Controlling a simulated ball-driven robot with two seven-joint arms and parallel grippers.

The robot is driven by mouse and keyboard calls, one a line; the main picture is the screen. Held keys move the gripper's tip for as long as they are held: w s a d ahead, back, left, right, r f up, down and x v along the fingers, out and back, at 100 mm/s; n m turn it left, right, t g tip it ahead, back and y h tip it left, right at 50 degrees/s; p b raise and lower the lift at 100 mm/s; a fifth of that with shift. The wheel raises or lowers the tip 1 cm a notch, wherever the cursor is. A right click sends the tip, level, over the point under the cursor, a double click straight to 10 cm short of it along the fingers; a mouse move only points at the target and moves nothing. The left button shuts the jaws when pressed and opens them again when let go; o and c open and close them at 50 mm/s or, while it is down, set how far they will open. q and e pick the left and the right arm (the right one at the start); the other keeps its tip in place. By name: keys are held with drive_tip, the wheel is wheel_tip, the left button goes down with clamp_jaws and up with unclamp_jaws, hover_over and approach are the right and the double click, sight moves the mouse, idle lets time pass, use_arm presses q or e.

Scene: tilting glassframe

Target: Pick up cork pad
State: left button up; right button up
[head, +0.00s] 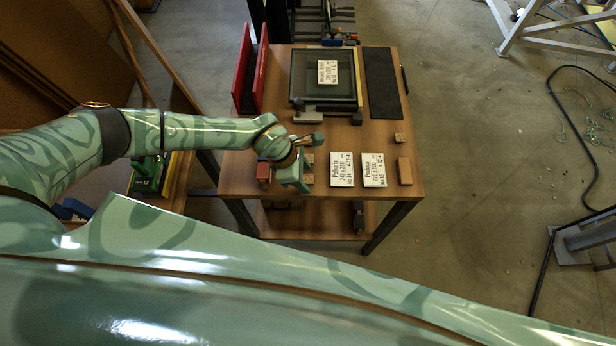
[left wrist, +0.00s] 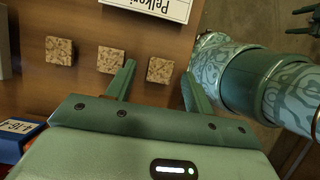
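Three small speckled cork pads lie in a row on the wooden table in the left wrist view: a left one (left wrist: 59,50), a middle one (left wrist: 110,61) and a right one (left wrist: 159,70). My left gripper (left wrist: 158,72) is open, its two fingers apart. The right pad shows between the fingers; I cannot tell how far below them it lies. In the head view my left gripper (head: 308,163) is over the table's front left part and partly hides the pads. A dark finger-like shape at the top right of the left wrist view may be my right gripper.
Two white label cards, a left one (head: 342,169) and a right one (head: 373,170), lie right of the gripper. A wooden block (head: 404,171) lies beyond them. A glass frame (head: 300,86) and a dark mat (head: 382,84) are at the back. Red panels (head: 243,70) stand at the left.

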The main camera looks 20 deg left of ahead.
use_arm(q)
drive_tip(key=c, duration=1.1)
